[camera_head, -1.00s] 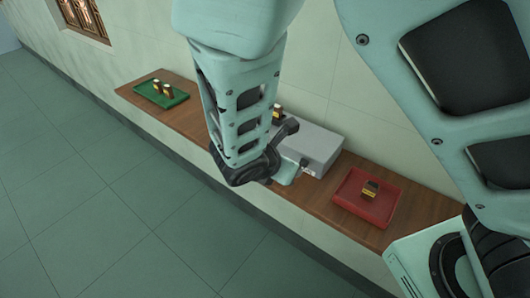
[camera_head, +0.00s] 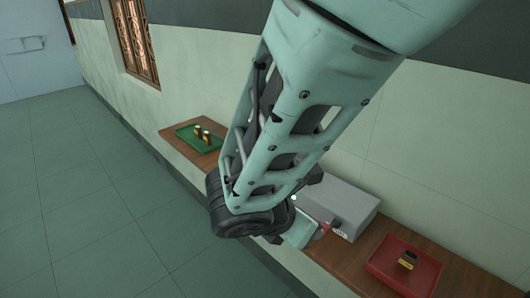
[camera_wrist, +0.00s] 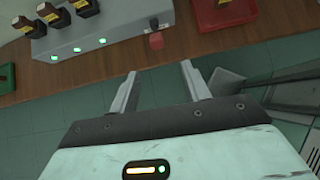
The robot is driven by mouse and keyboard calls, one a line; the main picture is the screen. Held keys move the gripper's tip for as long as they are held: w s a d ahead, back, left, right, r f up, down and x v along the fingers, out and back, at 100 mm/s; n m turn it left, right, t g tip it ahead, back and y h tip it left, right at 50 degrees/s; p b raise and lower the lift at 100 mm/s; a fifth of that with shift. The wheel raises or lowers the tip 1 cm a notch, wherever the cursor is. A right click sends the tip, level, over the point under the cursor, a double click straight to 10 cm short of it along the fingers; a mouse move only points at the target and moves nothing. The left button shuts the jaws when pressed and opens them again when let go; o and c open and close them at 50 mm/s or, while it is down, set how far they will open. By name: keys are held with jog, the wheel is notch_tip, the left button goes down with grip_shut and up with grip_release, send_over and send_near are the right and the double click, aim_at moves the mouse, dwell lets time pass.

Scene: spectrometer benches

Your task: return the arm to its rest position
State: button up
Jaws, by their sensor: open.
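My gripper (camera_wrist: 160,92) shows in the wrist view with its two fingers apart and nothing between them. It is in front of the wooden bench (camera_wrist: 80,75), with floor tiles behind the fingers.
A red tray (camera_head: 383,273) with a dark, yellow-labelled bottle (camera_head: 407,260) is on the bench's right part. A green tray (camera_head: 186,137) with bottles (camera_head: 203,134) is on its far left end. The wall runs behind the bench. The floor (camera_head: 100,220) at the left is open.

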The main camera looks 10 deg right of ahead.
jog(key=s+d+r+m+g+y, duration=0.1)
jog(key=s+r+m+g+y, duration=0.1)
jog(key=s+m, duration=0.4)
jog(key=s+r+m+g+y+b, duration=0.1)
jog(key=s+m+y, duration=0.4)
jog(key=m, duration=0.6)
jog(key=shift+s+d+r+g+y, duration=0.35)
jog(key=shift+s+r+g, duration=0.3)
jog(key=shift+s+g, duration=0.5)
jog(key=shift+s, duration=0.15)
